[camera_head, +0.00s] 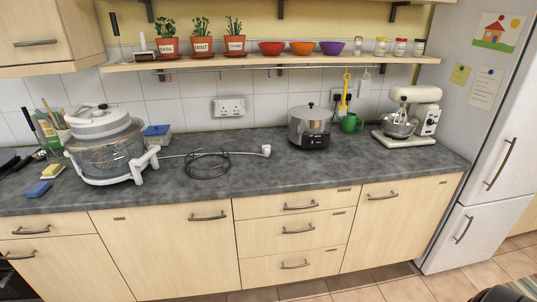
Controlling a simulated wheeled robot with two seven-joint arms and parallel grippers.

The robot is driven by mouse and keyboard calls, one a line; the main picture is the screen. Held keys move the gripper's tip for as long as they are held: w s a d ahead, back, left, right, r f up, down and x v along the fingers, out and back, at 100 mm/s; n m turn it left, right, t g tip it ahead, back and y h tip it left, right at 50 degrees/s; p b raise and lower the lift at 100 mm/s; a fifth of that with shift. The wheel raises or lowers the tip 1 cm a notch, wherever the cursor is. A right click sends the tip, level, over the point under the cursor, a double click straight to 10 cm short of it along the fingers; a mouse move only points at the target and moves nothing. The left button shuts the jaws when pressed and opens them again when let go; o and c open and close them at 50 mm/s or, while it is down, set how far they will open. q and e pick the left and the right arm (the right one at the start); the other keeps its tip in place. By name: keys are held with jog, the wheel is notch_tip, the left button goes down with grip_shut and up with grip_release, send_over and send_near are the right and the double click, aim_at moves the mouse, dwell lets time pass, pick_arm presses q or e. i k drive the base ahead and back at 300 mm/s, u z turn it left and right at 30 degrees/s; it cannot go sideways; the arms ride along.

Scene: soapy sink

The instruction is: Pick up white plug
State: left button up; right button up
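The white plug (266,150) lies on the dark grey countertop (260,185), left of the black and silver cooker. A cable (208,164) with a loose dark coil lies on the counter between the plug and the large white-framed appliance (106,150). A white double wall socket (229,107) is on the tiles above and behind the plug. Neither of my grippers shows in the head view, and nothing is seen holding the plug.
A silver and black cooker (309,128) stands right of the plug, with a green mug (351,123) and a stand mixer (409,116) further right. A shelf (270,63) runs above. The counter in front of the plug is clear.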

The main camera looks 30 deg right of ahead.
aim_at(266, 149)
jog(key=u, duration=0.35)
jog(key=i, duration=1.45)
jog(key=z, duration=0.65)
